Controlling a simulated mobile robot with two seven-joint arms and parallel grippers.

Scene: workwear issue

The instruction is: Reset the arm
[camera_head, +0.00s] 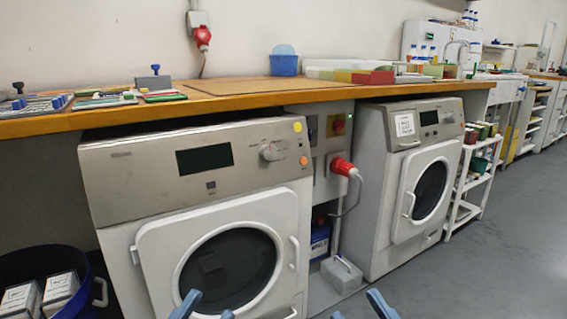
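My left gripper (206,309) shows at the bottom edge, left of centre. Its two blue fingertips stand apart with nothing visible between them. It appears in front of the left washing machine (120,180). My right gripper (359,309) shows at the bottom edge, right of centre. Its two blue fingertips are also apart, with only grey floor seen between them. The rest of both grippers and both arms lies below the picture.
A wooden worktop (60,122) runs above the left machine and a second machine (376,190). A dark blue tub (85,262) with boxes stands at lower left. A grey block (342,274) lies between the machines. A white shelf trolley (462,212) stands right. The floor (490,270) at right is clear.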

